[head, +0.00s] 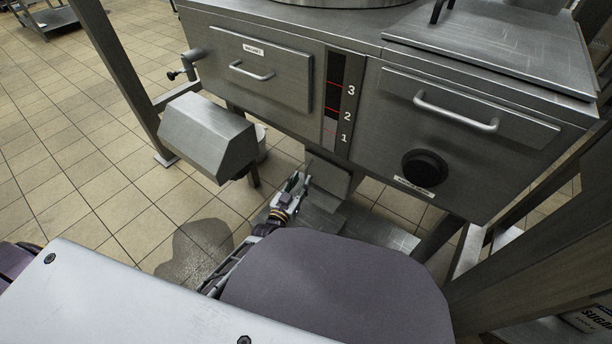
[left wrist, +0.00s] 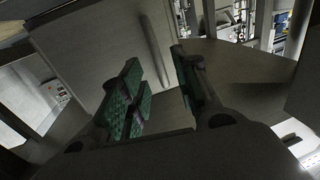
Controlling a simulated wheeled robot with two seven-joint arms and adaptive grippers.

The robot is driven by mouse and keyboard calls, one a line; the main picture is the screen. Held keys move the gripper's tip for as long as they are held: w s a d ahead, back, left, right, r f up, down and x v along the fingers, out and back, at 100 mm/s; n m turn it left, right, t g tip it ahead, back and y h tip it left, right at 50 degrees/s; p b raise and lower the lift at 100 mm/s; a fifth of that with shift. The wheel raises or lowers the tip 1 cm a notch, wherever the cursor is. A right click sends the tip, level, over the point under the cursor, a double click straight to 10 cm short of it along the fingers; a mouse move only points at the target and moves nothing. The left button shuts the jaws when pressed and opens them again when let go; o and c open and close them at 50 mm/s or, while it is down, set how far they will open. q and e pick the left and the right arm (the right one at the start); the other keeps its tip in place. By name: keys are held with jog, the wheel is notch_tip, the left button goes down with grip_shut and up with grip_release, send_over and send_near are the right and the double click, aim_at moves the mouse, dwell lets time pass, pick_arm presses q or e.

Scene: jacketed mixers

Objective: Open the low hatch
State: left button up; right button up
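My left gripper (head: 301,184) is low under the front of the steel mixer housing, beside a grey panel (head: 328,174) below the number scale. In the left wrist view the gripper (left wrist: 157,62) is open, its green-padded fingers apart with nothing between them. A flat grey panel (left wrist: 85,50) with a straight bar handle (left wrist: 154,52) stands beyond the fingertips; the bar lines up with the gap. I cannot tell whether they touch. Higher up, a left hatch front (head: 290,85) and a right hatch front (head: 480,125) both look shut. My right gripper is not in view.
A steel box (head: 205,135) juts out left of the gripper. A steel leg (head: 125,80) stands at the left, and a sugar package (head: 597,316) is at lower right. Tiled floor is open at left.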

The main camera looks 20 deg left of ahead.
aim_at(306, 173)
pick_arm(q)
jog(key=shift+w+d+b, duration=0.2)
jog(key=shift+w+b, duration=0.2)
jog(key=shift+w, duration=0.8)
jog(key=shift+w+d+b, duration=0.15)
jog(key=shift+w+b, duration=0.25)
jog(key=shift+w, duration=0.75)
grip_shut()
